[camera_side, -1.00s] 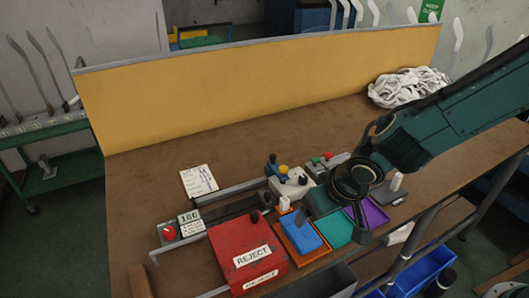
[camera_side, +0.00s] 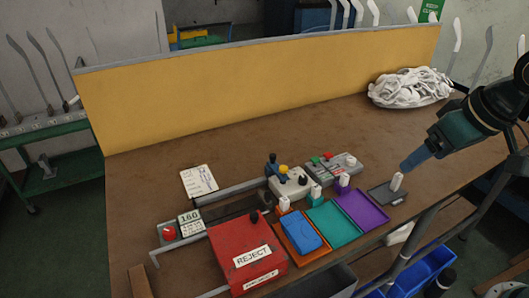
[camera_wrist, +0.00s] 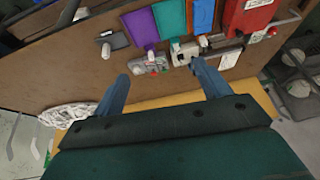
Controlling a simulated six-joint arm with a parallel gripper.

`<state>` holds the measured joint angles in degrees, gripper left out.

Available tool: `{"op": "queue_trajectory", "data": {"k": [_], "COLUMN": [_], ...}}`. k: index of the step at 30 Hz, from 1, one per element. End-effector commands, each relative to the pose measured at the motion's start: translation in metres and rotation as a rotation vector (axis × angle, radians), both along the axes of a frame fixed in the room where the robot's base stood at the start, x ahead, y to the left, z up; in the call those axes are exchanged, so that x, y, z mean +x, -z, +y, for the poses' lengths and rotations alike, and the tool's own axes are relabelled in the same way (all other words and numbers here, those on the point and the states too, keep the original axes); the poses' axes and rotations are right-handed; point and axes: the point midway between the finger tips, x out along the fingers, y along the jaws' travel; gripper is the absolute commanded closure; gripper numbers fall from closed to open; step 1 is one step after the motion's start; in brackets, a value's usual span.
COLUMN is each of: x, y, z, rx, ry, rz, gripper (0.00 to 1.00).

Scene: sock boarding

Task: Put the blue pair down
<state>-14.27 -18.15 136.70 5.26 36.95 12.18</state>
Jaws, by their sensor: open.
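The blue pair (camera_side: 302,231) lies folded on the orange tray (camera_side: 318,252), just right of the red reject box. It also shows in the wrist view (camera_wrist: 203,15) at the top, on the orange tray. My gripper (camera_side: 406,165) is up at the right of the bench, clear of the blue pair and above the small grey plate. In the wrist view my gripper (camera_wrist: 160,69) has its two blue fingers wide apart with nothing between them.
A teal tray (camera_side: 334,222) and a purple tray (camera_side: 364,208) look empty. A grey plate (camera_side: 380,193) with a white peg is at right. The red reject box (camera_side: 246,250), a control box (camera_side: 290,185) and a white heap (camera_side: 410,88) stand on the bench. Bare bench lies behind.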

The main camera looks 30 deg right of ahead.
Motion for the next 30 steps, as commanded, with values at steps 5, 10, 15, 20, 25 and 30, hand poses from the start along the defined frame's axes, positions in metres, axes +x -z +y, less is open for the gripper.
{"op": "queue_trajectory", "data": {"k": [5, 10, 15, 20, 25, 30], "x": [-0.034, -0.067, -0.091, -0.101, -0.102, -0.102], "y": [-0.019, -0.029, -0.032, -0.032, -0.032, -0.032], "z": [-0.024, -0.040, -0.048, -0.050, -0.051, -0.050], "rx": [-0.006, -0.021, -0.037, -0.045, -0.046, -0.046], "ry": [-0.002, -0.008, -0.017, -0.022, -0.024, -0.024], "rz": [-0.028, -0.047, -0.059, -0.062, -0.061, -0.061], "gripper": [0.24, 0.24, 0.24, 0.24, 0.24, 0.24]}}
